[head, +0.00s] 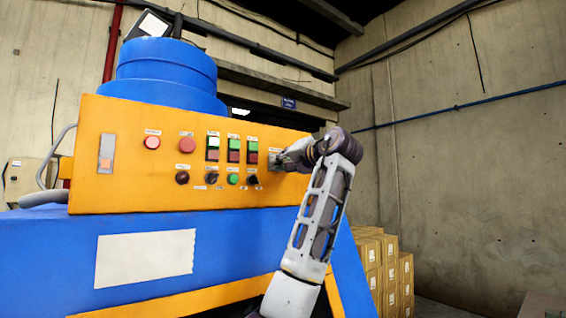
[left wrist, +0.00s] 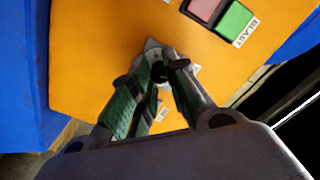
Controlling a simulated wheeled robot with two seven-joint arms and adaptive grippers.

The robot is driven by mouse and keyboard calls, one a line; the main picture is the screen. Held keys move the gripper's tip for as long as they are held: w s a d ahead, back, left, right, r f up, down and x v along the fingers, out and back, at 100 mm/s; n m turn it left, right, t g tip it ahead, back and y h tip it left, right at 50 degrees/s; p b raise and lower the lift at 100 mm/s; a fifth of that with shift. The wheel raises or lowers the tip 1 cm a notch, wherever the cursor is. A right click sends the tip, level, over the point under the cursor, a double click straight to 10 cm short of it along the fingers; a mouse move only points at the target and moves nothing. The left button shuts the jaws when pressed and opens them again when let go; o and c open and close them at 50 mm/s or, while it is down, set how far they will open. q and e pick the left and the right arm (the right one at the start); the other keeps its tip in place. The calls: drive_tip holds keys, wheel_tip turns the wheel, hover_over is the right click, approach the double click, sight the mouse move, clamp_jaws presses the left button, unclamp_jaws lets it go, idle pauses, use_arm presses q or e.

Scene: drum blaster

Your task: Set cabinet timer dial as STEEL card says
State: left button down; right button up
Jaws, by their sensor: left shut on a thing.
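The orange control panel (head: 120,190) of the blue blaster cabinet carries several buttons and knobs. My left gripper (head: 282,159) is at the panel's right end, its fingers pointing at the face. In the left wrist view, my left gripper (left wrist: 163,76) is shut on a small dark timer dial (left wrist: 160,72), one finger on each side. A grey plate shows partly behind the dial. The dial's pointer and scale markings are hidden or too small to read. I cannot make out a STEEL card. My right gripper is not in view.
A green and red button pair (left wrist: 218,14) labelled BLAST sits near the dial. Several small knobs (head: 182,177) line the lower panel. A pale sheet (head: 145,257) is on the blue front. Stacked cardboard boxes (head: 388,262) stand behind at the right.

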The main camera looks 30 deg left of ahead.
use_arm(q)
drive_tip(key=n, duration=0.5)
drive_tip(key=shift+f, duration=0.25)
drive_tip(key=shift+w, duration=0.1)
idle(0.4)
drive_tip(key=c, duration=1.7)
unclamp_jaws()
drive_tip(key=o, duration=0.4)
drive_tip(key=shift+r+n, duration=0.15)
drive_tip(key=shift+n, duration=0.15)
drive_tip(key=shift+c, duration=0.2)
drive_tip(key=v, duration=1.2)
